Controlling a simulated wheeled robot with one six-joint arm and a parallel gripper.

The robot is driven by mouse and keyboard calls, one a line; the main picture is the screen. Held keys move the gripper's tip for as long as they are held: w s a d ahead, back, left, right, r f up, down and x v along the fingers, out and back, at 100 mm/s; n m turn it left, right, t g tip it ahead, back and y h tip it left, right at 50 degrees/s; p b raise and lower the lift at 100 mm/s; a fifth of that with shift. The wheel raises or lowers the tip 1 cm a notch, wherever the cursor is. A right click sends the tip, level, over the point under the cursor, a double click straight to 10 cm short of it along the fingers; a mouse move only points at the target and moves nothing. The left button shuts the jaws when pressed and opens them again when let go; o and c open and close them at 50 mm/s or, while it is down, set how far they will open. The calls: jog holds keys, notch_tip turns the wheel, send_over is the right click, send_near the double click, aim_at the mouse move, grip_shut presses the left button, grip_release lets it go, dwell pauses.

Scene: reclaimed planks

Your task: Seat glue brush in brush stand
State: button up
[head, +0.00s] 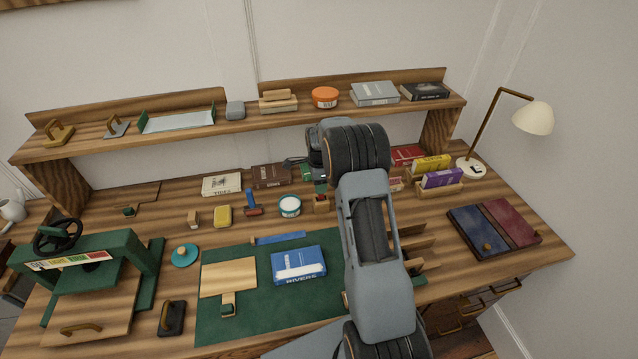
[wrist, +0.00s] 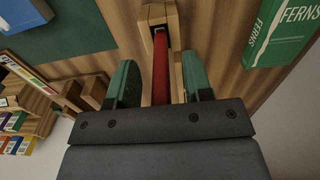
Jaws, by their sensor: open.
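The glue brush's red handle (wrist: 160,72) shows in the wrist view between the two green fingers of my gripper (wrist: 160,85). The fingers are open, with a gap on each side of the handle. The brush's far end meets the pale wooden brush stand (wrist: 144,13) at the top of that view; how deep it sits in the stand I cannot tell. In the head view the small wooden stand (head: 321,206) is on the bench behind the green mat, just below my gripper (head: 317,180). My arm hides part of the area beside it.
A white tub (head: 289,206) stands left of the stand, with a blue-handled tool (head: 252,204) beyond it. A green book (wrist: 282,32) lies close behind. A blue book (head: 298,264) lies on the green mat (head: 238,330). Wooden dividers (head: 415,243) stand to the right.

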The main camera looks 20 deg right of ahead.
notch_tip(320, 180, up, 14)
jog(key=b, duration=0.1)
dwell(0.5)
jog(key=shift+f, duration=0.1)
jog(key=s+a+r+n+t, duration=0.1)
jog(key=s+a+n, duration=0.3)
jog(key=s, duration=0.5)
jog(key=s+a+r+n+t, duration=0.1)
jog(key=s+a+n, duration=0.3)
jog(key=s+n, duration=0.5)
jog(key=s+a+r+n+t, duration=0.1)
jog(key=s+a+n+t, duration=0.1)
jog(key=s+a+n, duration=0.2)
jog(key=shift+s+r+n, duration=0.2)
jog(key=shift+s+n, duration=1.4)
jog(key=shift+s, duration=1.25)
